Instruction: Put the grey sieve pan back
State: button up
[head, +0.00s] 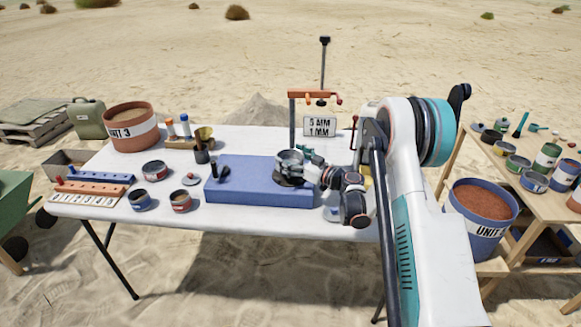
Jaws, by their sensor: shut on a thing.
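The grey sieve pan (288,164) is a round metallic pan at the right part of the blue block (240,192) on the white table. My gripper (305,163) comes in from the right and is shut on the pan's right side. A dark round base (288,182) shows just under the pan on the block. I cannot tell whether the pan touches it. My gripper's fingertips are small and partly hidden by the wrist.
A post with an orange arm (312,96) rises behind the block, near a "5 MM 1 MM" sign (320,125). A side table (540,210) is at right.

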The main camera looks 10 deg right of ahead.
jog(key=shift+f+b, duration=0.35)
jog(key=shift+f, duration=0.9)
jog(key=shift+f, duration=0.2)
jog(key=o, duration=1.2)
jog(key=shift+c, duration=0.2)
jog(key=shift+r, duration=0.2)
jog(key=p+v, duration=0.3)
jog(key=v, duration=0.9)
jog(key=shift+p, duration=0.4)
